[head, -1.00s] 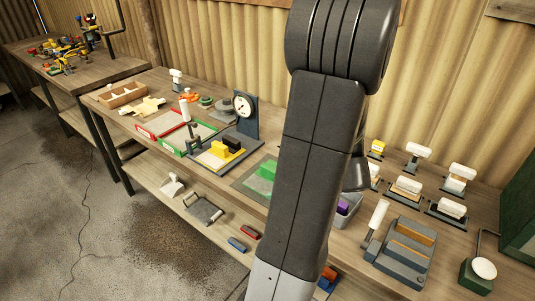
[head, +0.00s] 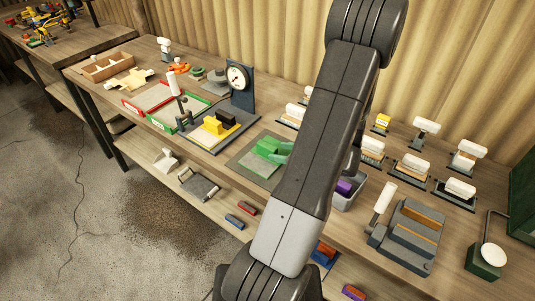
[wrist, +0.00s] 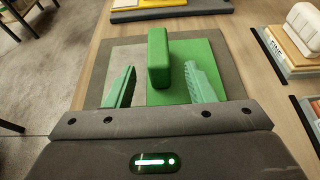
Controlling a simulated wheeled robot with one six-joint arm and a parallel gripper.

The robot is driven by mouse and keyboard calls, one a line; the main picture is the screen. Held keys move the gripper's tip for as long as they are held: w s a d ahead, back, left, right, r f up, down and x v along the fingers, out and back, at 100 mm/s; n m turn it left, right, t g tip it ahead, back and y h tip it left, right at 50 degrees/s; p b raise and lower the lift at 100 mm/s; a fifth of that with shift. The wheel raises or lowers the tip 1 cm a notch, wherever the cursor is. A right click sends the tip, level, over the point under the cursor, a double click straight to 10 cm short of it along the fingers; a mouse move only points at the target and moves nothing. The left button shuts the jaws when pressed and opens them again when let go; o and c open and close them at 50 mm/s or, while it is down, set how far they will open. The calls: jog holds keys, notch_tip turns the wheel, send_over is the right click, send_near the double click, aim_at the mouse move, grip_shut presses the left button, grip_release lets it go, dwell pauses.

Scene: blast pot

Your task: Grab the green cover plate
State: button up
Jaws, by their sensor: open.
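The green cover plate (wrist: 190,65) is a flat green slab with a raised upright green block as its handle (wrist: 159,58). It lies on a grey mat (wrist: 95,72) on the bench. In the head view the green plate (head: 268,148) shows just left of my arm, which hides part of the mat. My gripper (wrist: 160,87) is open, its two teal fingers on either side of the handle block in the wrist picture. Gaps show between the block and both fingers. I cannot tell the height of the fingertips over the plate.
A yellow and black block fixture (head: 216,125) stands left of the mat, with a dial gauge (head: 237,77) behind it. A grey bin with a purple block (head: 344,188) is to the right. Several white-handled pieces (head: 411,167) stand further right.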

aim_at(267, 149)
jog(key=shift+p+x, duration=0.5)
jog(key=shift+x, duration=2.7)
grip_shut()
jog(key=shift+r, duration=0.15)
